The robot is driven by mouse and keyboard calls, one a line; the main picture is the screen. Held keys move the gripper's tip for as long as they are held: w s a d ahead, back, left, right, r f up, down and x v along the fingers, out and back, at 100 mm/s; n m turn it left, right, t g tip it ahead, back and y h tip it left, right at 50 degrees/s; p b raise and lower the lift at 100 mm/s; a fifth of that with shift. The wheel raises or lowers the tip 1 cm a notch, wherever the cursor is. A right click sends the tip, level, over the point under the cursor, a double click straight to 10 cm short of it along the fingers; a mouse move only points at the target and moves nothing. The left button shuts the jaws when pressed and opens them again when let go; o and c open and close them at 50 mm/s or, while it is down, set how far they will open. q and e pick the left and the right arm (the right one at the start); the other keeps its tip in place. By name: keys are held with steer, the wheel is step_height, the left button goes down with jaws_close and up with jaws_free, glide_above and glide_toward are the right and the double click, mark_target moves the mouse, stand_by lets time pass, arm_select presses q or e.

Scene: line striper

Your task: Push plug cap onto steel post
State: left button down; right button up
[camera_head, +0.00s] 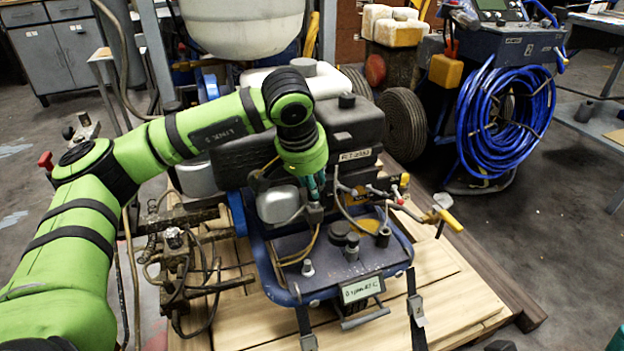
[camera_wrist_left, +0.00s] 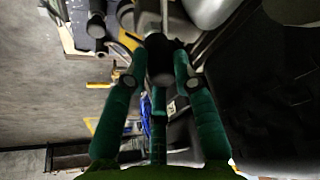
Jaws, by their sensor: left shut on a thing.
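My left gripper (camera_head: 315,187) points down over the blue-framed machine, with its teal fingers beside the silver rounded housing (camera_head: 278,205). In the left wrist view its green fingers (camera_wrist_left: 155,78) close around a dark cylindrical piece, which looks like the plug cap (camera_wrist_left: 160,58). In the head view the cap is mostly hidden by the fingers and nearby parts. A short pale metal post (camera_head: 307,268) stands upright on the machine's dark deck (camera_head: 335,274), below and apart from the gripper. I cannot tell whether it is the steel post.
Yellow and grey cables (camera_head: 303,252) run close below the gripper. A black tank (camera_head: 350,130) stands behind it. A yellow-handled lever (camera_head: 446,215) sticks out at right. Bare wooden pallet boards (camera_head: 440,290) lie in front, with a blue hose coil (camera_head: 505,120) farther right.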

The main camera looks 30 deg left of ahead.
arm_select(q)
steer(key=shift+r+p, duration=0.65)
steer(key=shift+r, duration=0.1)
steer(key=shift+s+r+p, duration=0.1)
steer(key=shift+r+p, duration=1.55)
steer(key=shift+r, duration=0.25)
